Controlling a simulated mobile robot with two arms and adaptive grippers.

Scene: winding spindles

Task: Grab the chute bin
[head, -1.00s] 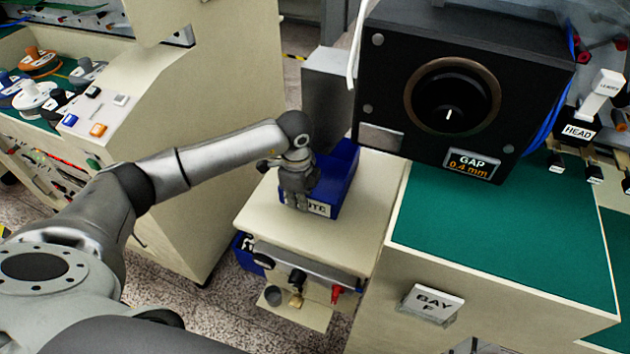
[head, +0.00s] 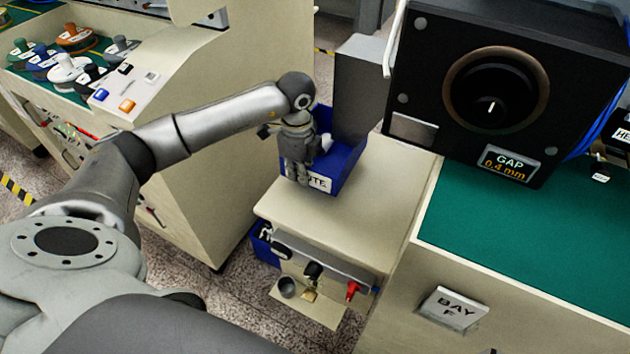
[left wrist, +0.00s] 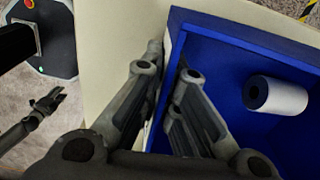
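The chute bin (head: 345,168) is an open blue box with a white label on its front, partly hidden by my gripper. It stands on the cream cabinet top (head: 290,212). My left gripper (head: 297,180) points down at its front wall. In the left wrist view the fingers (left wrist: 168,62) close from both sides on the wall of the bin (left wrist: 235,30), one outside and one inside. A white roll with a dark core (left wrist: 275,95) lies in the bin. What looks like my right gripper (left wrist: 48,102) shows small at the left of that view, away from the bin.
A grey panel (head: 362,85) rises right behind the bin. To the right stands a black gauge box (head: 410,60) on a green-topped bench (head: 520,225). A tool rail (head: 318,262) juts from the cabinet front. A console with spools (head: 70,68) is at left.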

